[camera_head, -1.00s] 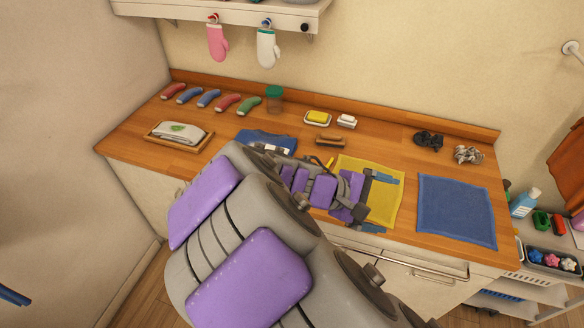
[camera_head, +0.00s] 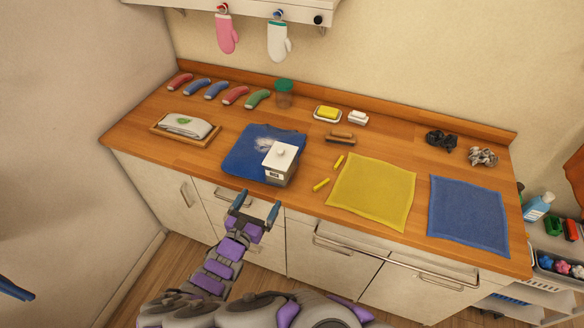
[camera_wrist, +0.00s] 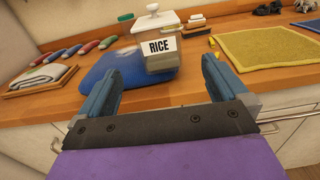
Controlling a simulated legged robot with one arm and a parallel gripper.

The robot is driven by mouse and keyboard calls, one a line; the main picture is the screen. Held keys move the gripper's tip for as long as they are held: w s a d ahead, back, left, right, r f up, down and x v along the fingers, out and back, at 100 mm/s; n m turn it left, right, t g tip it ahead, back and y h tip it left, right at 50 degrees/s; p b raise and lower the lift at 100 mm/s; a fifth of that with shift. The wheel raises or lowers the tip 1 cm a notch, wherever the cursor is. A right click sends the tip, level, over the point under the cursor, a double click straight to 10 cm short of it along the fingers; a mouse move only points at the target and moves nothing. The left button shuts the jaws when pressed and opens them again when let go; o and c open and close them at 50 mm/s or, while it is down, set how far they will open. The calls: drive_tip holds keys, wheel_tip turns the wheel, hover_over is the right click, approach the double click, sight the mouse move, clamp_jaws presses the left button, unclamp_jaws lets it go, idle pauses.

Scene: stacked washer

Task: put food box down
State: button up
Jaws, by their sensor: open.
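The food box (camera_head: 279,163) is a clear container with a white lid and knob. It stands upright on a blue cloth (camera_head: 243,147) on the wooden counter, near the front edge. In the wrist view its label reads RICE, and the box (camera_wrist: 157,45) stands beyond my fingertips. My gripper (camera_head: 256,205) is open and empty, in front of the counter edge and apart from the box. In the wrist view my gripper (camera_wrist: 160,80) shows its two blue fingers spread wide.
A yellow cloth (camera_head: 372,192) and a blue towel (camera_head: 468,215) lie to the right. Two yellow sticks, a brush (camera_head: 341,137) and a soap dish (camera_head: 327,114) are nearby. A tray (camera_head: 160,130) with a folded cloth is at left. Drawer handles stick out below the counter.

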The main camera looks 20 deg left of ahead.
sight(274, 175)
drive_tip(key=w+b, duration=0.1)
drive_tip(key=w, duration=0.3)
drive_tip(key=w+b, duration=0.1)
drive_tip(key=w, duration=0.3)
drive_tip(key=w+b, duration=0.1)
drive_tip(key=w, duration=0.3)
drive_tip(key=shift+d+f, duration=0.3)
drive_tip(key=shift+f, duration=0.05)
drive_tip(key=w, duration=0.1)
drive_tip(key=w+b, duration=0.1)
drive_tip(key=w, duration=0.1)
drive_tip(key=w+b, duration=0.1)
drive_tip(key=shift+w+d+f, duration=0.2)
drive_tip(key=shift+d+f, duration=0.1)
drive_tip(key=shift+f, duration=0.1)
drive_tip(key=shift+w+r, duration=0.1)
drive_tip(key=shift+w, duration=0.2)
drive_tip(key=shift+y, duration=0.3)
drive_tip(key=c, duration=1.2)
drive_tip(key=shift+r, duration=0.15)
